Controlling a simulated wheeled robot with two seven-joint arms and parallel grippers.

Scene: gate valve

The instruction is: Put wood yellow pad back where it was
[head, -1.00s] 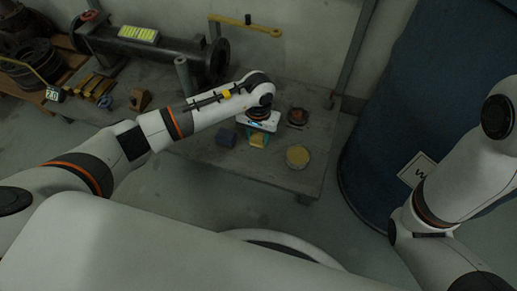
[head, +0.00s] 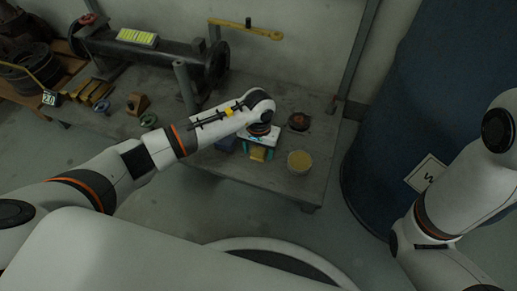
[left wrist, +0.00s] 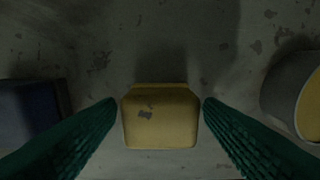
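The wood yellow pad (left wrist: 160,118) is a small yellow block with a dark mark, in the middle of the left wrist view. In the head view the pad (head: 257,154) shows at the front of the workbench (head: 262,184), partly under my left gripper. My left gripper (left wrist: 160,108) has teal fingers, one on each side of the pad, with a narrow gap on each side. It looks open; I cannot tell whether either finger touches the pad. In the head view the left gripper (head: 259,144) points down at the pad. My right gripper is out of view.
A dark blue block (head: 226,145) is left of the pad and a yellow-topped round can (head: 299,162) is right of it. A reddish round part (head: 298,121) lies behind. A flanged pipe (head: 170,62) and a large blue drum (head: 390,140) flank the area.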

